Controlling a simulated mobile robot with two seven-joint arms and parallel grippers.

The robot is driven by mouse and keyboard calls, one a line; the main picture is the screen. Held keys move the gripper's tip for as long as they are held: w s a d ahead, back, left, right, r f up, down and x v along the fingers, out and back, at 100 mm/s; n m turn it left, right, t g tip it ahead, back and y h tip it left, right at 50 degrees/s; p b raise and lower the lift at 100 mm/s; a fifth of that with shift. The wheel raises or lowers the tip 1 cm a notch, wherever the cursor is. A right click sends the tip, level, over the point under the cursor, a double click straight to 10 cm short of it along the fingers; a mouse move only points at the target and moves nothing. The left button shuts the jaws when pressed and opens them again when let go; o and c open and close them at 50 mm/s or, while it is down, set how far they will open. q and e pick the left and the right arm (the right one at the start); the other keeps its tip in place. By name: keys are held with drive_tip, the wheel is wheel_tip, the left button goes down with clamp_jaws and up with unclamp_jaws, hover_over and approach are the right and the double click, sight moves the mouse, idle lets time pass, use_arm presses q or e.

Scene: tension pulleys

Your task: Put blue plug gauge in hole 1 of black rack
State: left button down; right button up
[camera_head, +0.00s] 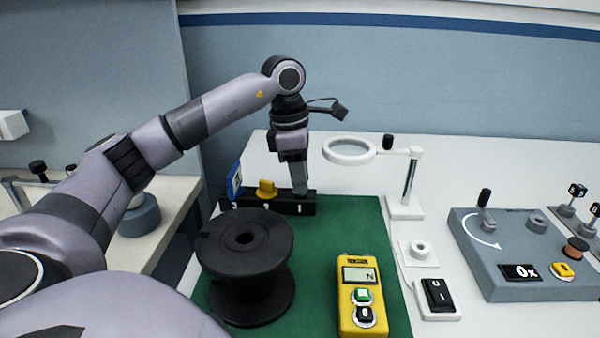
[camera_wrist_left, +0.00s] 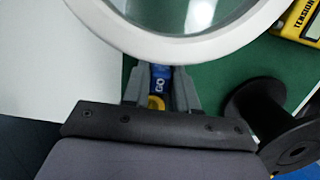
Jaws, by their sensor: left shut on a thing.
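The black rack (camera_head: 258,208) stands at the far end of the green mat, with number 1 at its right end and 3 at its left. My left gripper (camera_head: 300,190) points down at the right end, by number 1. In the left wrist view, my left gripper (camera_wrist_left: 160,82) is shut on the blue plug gauge (camera_wrist_left: 159,78), which shows white "GO" lettering. The fingers hide the gauge in the head view, so I cannot tell whether its lower end is inside hole 1. My right gripper is not in view.
A yellow piece (camera_head: 266,189) and a blue-and-white piece (camera_head: 235,181) stand at the rack's middle and left. A ring magnifier (camera_head: 349,150) is close right of my gripper. A black spool (camera_head: 245,250) and yellow tension meter (camera_head: 362,295) occupy the green mat (camera_head: 330,225).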

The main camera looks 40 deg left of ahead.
use_arm(q)
drive_tip(key=shift+f, duration=0.45)
drive_tip(key=shift+s+f, duration=0.1)
drive_tip(key=shift+f, duration=0.05)
drive_tip(key=c, duration=0.8)
unclamp_jaws()
drive_tip(key=r, duration=0.7)
drive_tip(key=shift+s+a+r, duration=0.1)
drive_tip(key=shift+s+a, duration=0.15)
drive_tip(key=shift+a, duration=0.15)
